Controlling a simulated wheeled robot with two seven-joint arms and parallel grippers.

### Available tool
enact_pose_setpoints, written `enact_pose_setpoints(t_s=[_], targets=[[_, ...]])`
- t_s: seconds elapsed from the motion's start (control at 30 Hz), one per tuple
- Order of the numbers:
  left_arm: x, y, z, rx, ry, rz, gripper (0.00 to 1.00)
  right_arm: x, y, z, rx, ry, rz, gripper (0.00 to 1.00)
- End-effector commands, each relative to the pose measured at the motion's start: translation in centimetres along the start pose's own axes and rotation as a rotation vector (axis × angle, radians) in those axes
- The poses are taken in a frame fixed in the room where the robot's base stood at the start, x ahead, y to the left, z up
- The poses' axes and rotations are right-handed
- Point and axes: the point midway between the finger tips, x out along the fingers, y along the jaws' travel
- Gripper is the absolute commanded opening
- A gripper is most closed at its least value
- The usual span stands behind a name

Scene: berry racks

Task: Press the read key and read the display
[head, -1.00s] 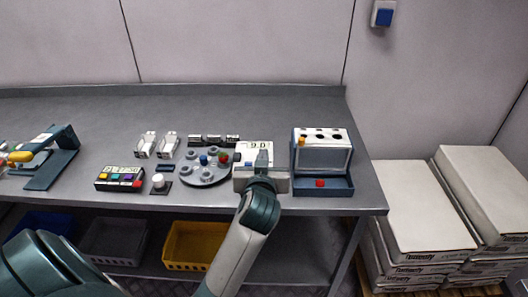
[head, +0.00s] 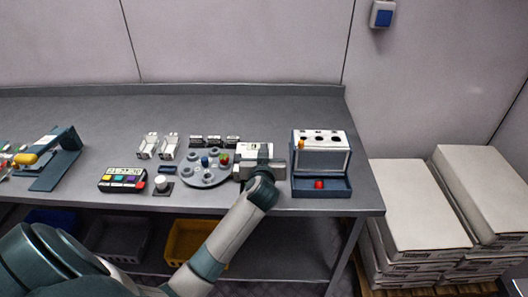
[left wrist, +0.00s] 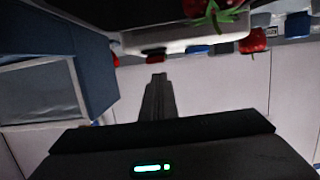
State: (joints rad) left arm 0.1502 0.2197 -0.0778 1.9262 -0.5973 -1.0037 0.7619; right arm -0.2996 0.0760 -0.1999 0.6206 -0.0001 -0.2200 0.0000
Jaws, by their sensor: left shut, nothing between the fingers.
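A white device (head: 246,150) with a small display (head: 254,148) stands on the bench, left of the blue rack. Its display is partly covered by my gripper and I cannot read the digits now. My left gripper (head: 262,158) is at the front of the device, shut and empty. In the left wrist view its closed fingers (left wrist: 157,82) point at the pale device body (left wrist: 185,38), just below a dark red spot (left wrist: 156,55) that may be the read key. Whether they touch is unclear. A red berry with green leaves (left wrist: 214,12) shows above the device. My right gripper is not in view.
A round grey tray (head: 206,182) with small cups and berries stands just left of the device. A blue rack (head: 320,190) with a white holed top stands right. A coloured-key box (head: 122,187) and a white knob (head: 161,183) are farther left.

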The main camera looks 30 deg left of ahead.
Motion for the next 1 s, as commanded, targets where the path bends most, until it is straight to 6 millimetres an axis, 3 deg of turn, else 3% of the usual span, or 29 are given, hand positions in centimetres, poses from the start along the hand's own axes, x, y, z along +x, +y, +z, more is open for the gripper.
enact_pose_setpoints(t_s=[0.2,0.57,1.0], targets=[[0.4,0.0,1.4,0.0,0.001,0.0,0.0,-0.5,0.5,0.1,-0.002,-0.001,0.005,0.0],[0.4,0.0,1.6,-0.001,0.002,0.001,0.0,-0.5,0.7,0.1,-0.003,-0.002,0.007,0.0],[0.9,0.0,3.9,-0.001,-0.007,-0.001,0.0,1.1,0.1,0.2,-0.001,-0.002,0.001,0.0]])
